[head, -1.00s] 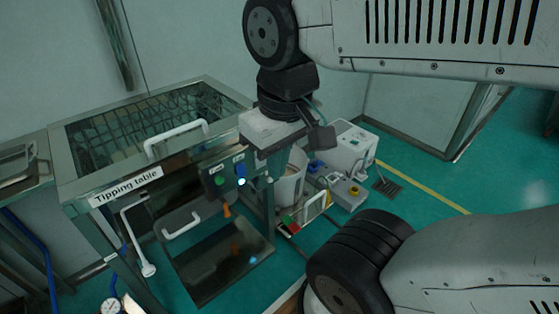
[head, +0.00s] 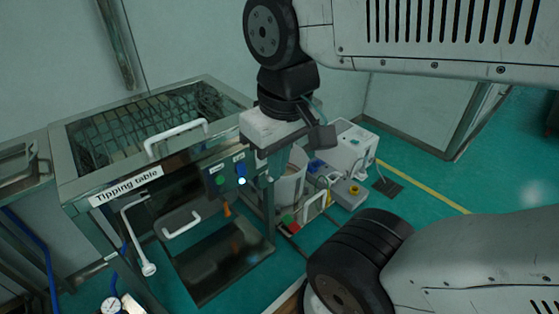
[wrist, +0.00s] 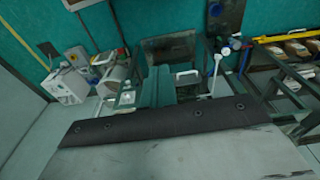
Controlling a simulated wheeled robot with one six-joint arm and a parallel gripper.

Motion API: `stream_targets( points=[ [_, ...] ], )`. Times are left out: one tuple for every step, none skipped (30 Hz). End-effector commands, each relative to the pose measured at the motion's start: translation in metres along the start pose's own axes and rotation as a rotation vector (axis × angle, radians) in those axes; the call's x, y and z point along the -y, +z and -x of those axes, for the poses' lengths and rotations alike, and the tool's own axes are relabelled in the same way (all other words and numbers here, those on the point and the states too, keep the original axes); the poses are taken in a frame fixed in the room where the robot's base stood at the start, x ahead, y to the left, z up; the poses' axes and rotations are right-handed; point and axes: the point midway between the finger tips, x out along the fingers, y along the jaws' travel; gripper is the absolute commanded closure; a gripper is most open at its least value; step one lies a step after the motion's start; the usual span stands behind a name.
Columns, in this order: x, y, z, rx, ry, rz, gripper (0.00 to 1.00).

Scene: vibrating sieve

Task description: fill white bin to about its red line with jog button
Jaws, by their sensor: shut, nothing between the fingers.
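The tipping table (head: 55,185) stands at the left with a labelled front. Its control panel carries a green button (head: 219,180) and a blue button (head: 241,170), with a bright white spot just below the blue one. Which one is the jog button is too small to read. My gripper (head: 277,178) points down just right of the panel, its teal fingers shut and empty; they also show in the wrist view (wrist: 157,90). I cannot tell whether they touch anything. The white bin (head: 291,186) stands behind and right of my fingers, partly hidden. Its red line and fill level cannot be made out.
White handles stick out from the table front. My own arm covers the right side. Green floor lies open beyond the yellow line.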

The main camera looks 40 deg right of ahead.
Motion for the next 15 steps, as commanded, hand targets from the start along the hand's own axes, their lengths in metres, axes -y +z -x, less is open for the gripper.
stream_targets(
  points=[
    [-0.001, 0.000, 0.000, 0.000, 0.000, -0.004, 1.00],
    [-0.002, 0.000, 0.000, 0.000, 0.001, -0.009, 1.00],
    [-0.004, 0.000, -0.001, 0.006, 0.002, -0.020, 1.00],
    [-0.006, -0.001, -0.004, 0.018, 0.003, -0.031, 1.00],
    [-0.008, -0.002, -0.006, 0.032, 0.004, -0.043, 1.00],
    [-0.011, -0.003, -0.011, 0.055, 0.005, -0.059, 1.00],
    [-0.015, -0.003, -0.015, 0.075, 0.006, -0.074, 1.00],
    [-0.018, -0.004, -0.019, 0.097, 0.006, -0.089, 1.00],
    [-0.022, -0.006, -0.024, 0.129, 0.005, -0.111, 1.00],
    [-0.025, -0.008, -0.029, 0.153, 0.001, -0.129, 1.00],
    [-0.027, -0.009, -0.034, 0.178, -0.007, -0.151, 1.00],
    [-0.030, -0.012, -0.040, 0.211, -0.024, -0.181, 1.00],
    [-0.031, -0.014, -0.045, 0.234, -0.037, -0.204, 1.00],
    [-0.032, -0.016, -0.050, 0.256, -0.053, -0.230, 1.00],
    [-0.033, -0.019, -0.056, 0.283, -0.076, -0.262, 1.00]
  ],
)
